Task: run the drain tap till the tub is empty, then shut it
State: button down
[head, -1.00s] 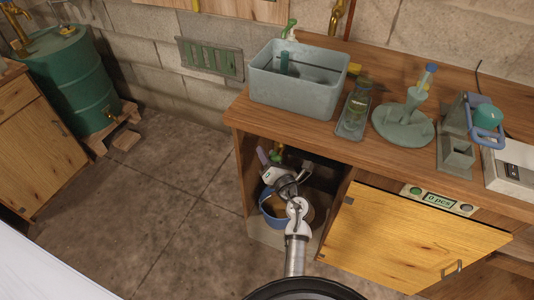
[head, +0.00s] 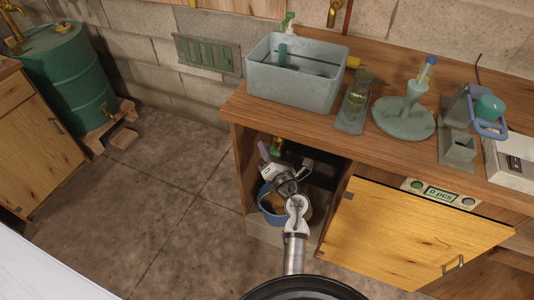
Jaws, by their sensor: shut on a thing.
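A grey tub (head: 296,84) stands on the wooden counter; its floor is mostly hidden by its near wall, so I cannot tell the water level. Below it, in the open cupboard, a drain tap with a brass and green body (head: 277,145) shows behind my arm. My gripper (head: 264,158) reaches into the cupboard by the tap and is shut; the part it holds is mostly hidden, and the tap handle's angle cannot be told. A blue bucket (head: 267,203) with brownish contents stands on the cupboard floor beneath my gripper.
The yellow cupboard door (head: 415,232) is open to the right of my arm. A glass bottle on a tray (head: 352,120), a grey-green round stand (head: 404,122) and a counter display (head: 441,194) are nearby.

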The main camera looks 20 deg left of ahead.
jog(key=m+t+b, duration=0.1)
jog(key=m+b, duration=0.1)
jog(key=b, duration=0.2)
jog(key=m+t+y+b, duration=0.1)
jog(key=m+t+b, duration=0.1)
jog(key=b, duration=0.2)
jog(key=m+t+b, duration=0.2)
jog(key=b, duration=0.2)
jog(key=shift+d+r, duration=0.1)
jog(key=shift+r, duration=0.25)
jog(key=shift+r+m, duration=0.1)
jog(key=shift+m, duration=0.2)
jog(key=c, duration=1.3)
grip_release()
